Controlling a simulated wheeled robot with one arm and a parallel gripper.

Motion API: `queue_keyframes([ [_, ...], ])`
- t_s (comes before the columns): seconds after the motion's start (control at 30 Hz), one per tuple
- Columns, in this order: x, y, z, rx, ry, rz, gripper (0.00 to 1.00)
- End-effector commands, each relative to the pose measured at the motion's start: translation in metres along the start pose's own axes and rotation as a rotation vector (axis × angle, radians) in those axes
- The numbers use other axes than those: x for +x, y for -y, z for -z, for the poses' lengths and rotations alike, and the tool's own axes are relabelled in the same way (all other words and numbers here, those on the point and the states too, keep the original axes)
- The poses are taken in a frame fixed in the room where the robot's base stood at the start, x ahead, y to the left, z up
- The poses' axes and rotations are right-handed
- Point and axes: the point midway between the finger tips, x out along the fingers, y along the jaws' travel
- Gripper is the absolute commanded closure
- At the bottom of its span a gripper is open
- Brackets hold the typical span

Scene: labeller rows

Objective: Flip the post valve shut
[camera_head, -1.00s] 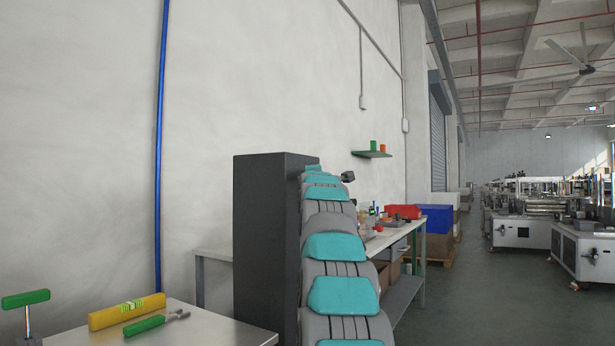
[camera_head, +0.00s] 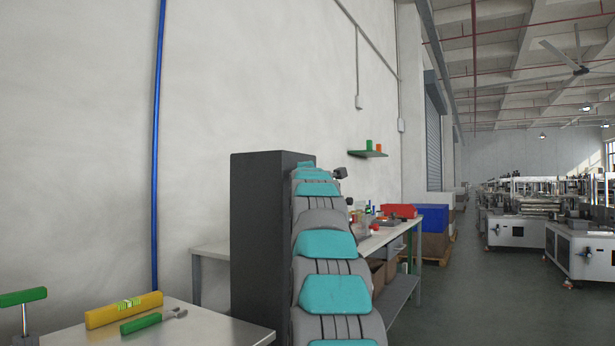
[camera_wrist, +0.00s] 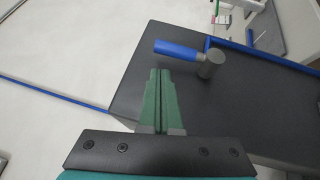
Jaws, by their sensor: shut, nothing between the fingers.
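The post is a tall dark box (camera_head: 258,240) standing behind my arm in the head view; its dark face also fills the middle of the wrist view (camera_wrist: 140,100). The valve shows in the wrist view as a blue lever handle (camera_wrist: 178,50) on a round grey stem (camera_wrist: 211,65) near the post's edge. The handle points left from the stem. My gripper (camera_wrist: 160,73) has green fingers pressed together with nothing between them. In the wrist view its tips are just below the handle, with a small gap in the picture; the depth between them is unclear.
A metal table (camera_head: 215,328) at lower left holds a yellow level (camera_head: 124,310) and a green-handled tool (camera_head: 145,322). A workbench (camera_head: 385,237) with bins stands behind the post. A blue pipe (camera_head: 157,150) runs up the wall. The floor at right (camera_head: 470,290) is open.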

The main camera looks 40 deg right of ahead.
Motion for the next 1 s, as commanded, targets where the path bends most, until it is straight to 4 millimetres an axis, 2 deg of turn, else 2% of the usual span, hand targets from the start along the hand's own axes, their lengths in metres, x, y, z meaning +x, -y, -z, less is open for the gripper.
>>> queue_keyframes([
  [0.1,-0.013,-0.003,0.011,0.000,-0.002,-0.002,1.00],
  [0.8,-0.091,-0.019,0.009,0.000,-0.002,-0.004,1.00],
  [1.0,-0.103,-0.020,0.009,0.000,-0.003,-0.001,1.00],
])
